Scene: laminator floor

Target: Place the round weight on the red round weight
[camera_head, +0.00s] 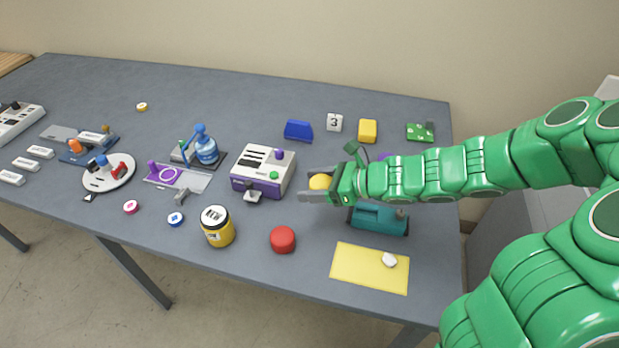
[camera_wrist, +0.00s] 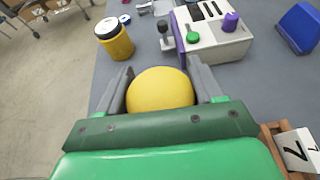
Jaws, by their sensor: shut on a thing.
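My gripper (camera_head: 318,190) is shut on a yellow round weight (camera_head: 320,182), which sits between the two grey fingers. In the wrist view the yellow round weight (camera_wrist: 160,90) fills the space between the fingertips. The red round weight (camera_head: 283,239) stands on the grey table, below and to the left of my gripper in the head view. The two weights are apart. I cannot make out the red round weight in the wrist view.
A white and purple device (camera_head: 264,171) stands just left of my gripper. A yellow jar (camera_head: 217,226) stands left of the red weight. A teal machine (camera_head: 379,219) and a yellow sheet (camera_head: 368,268) lie to its right. The table is clear around the red weight.

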